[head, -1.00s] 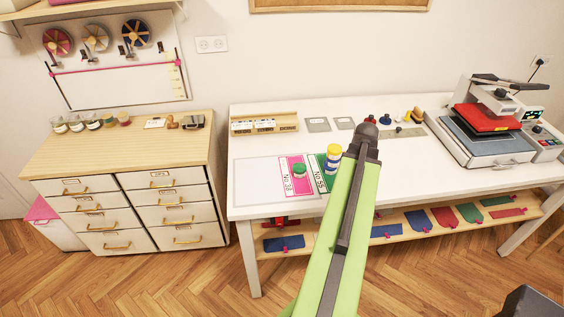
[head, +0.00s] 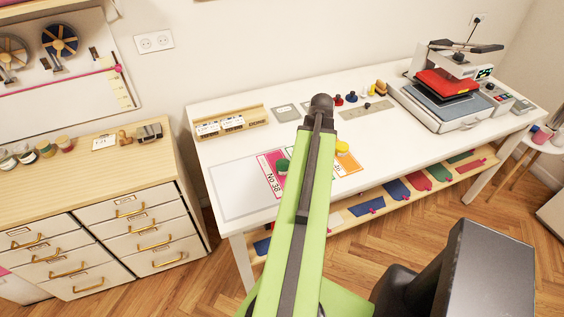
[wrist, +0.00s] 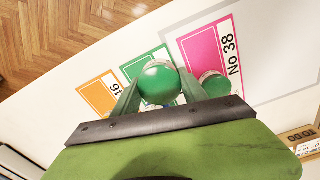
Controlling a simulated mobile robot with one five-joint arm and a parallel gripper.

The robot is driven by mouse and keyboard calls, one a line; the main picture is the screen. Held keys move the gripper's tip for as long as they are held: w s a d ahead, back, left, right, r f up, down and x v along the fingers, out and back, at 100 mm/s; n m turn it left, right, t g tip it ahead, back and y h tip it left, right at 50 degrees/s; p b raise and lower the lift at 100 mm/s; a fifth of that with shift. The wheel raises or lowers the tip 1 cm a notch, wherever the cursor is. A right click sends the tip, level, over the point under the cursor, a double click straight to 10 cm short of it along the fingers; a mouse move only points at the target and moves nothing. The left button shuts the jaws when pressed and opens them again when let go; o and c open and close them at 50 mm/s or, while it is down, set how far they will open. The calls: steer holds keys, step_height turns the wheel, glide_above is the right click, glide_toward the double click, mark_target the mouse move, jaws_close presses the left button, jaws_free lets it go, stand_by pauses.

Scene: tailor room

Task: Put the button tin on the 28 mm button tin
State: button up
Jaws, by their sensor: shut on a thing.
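In the wrist view my gripper (wrist: 158,97) is shut on a round green-lidded tin (wrist: 159,82), over the green card (wrist: 145,62). A second green-lidded tin (wrist: 214,84) stands on the pink No 38 card (wrist: 213,52), close beside my right finger; it also shows in the head view (head: 283,166) left of my arm. A yellow-lidded tin (head: 342,148) shows right of my arm in the head view and is not seen in the wrist view. My arm hides the gripper in the head view. I cannot read a size on any tin.
An orange card (wrist: 98,95) lies left of the green one. A drawer cabinet (head: 90,160) stands to the left.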

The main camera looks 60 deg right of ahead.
steer(key=r+m+p, duration=0.1)
steer(key=r+p, duration=0.3)
steer(key=r+m+p, duration=0.2)
steer(key=r+p, duration=0.3)
steer(key=shift+w+r, duration=0.2)
steer(key=shift+w+f, duration=0.2)
steer(key=shift+f, duration=0.2)
steer(key=b, duration=0.7)
glide_above(283, 163)
steer(key=f, duration=0.6)
steer(key=shift+s+d+f, duration=0.1)
steer(key=shift+s+f, duration=0.2)
steer(key=shift+f, duration=0.05)
steer(key=shift+w, duration=0.35)
step_height(283, 163, down, 4)
steer(key=b, duration=0.4)
steer(key=shift+f, duration=0.2)
steer(key=shift+r, duration=0.25)
steer(key=shift+s, duration=0.1)
steer(key=shift+f, duration=0.2)
steer(key=o, duration=1.4)
